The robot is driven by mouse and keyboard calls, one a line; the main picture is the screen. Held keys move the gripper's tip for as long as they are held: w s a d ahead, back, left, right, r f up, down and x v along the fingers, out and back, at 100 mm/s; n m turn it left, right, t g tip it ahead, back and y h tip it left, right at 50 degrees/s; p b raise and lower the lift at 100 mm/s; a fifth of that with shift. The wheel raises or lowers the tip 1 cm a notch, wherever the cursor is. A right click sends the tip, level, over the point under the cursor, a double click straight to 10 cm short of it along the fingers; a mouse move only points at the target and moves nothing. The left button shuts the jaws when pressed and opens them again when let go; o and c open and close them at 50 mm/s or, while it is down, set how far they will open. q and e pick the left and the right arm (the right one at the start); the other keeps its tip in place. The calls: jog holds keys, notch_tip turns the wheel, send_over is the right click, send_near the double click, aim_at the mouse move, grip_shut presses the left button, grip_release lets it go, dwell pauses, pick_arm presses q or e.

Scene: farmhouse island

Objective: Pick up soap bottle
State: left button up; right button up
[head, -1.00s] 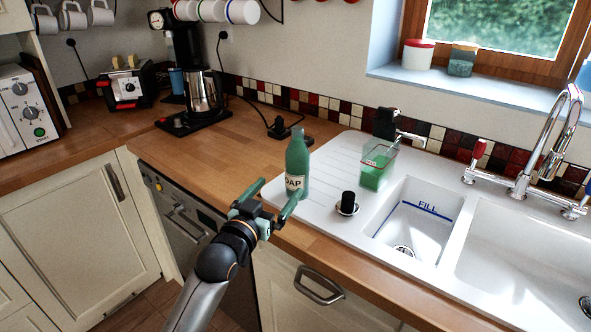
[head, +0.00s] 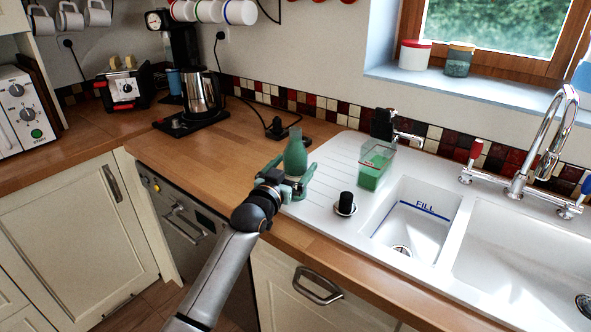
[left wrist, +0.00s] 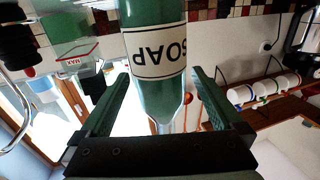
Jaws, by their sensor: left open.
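The green soap bottle (head: 295,152) stands upright at the left end of the white sink's draining board. In the left wrist view the bottle (left wrist: 155,85) appears upside down, with its white SOAP label facing the camera. My left gripper (head: 292,178) is open, with its green fingers on either side of the bottle. The gripper hides the bottle's lower part in the head view. My right gripper is not in view.
A clear container of green liquid (head: 374,166) and a black-topped plug (head: 346,204) are right of the bottle. A kettle (head: 202,92) stands back left. The wooden counter (head: 205,145) left of the bottle is mostly clear.

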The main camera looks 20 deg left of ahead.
pick_arm(q)
jog(key=shift+w+d, duration=0.1)
jog(key=shift+w, duration=0.45)
grip_shut()
jog(key=shift+r, duration=0.1)
dwell(0.6)
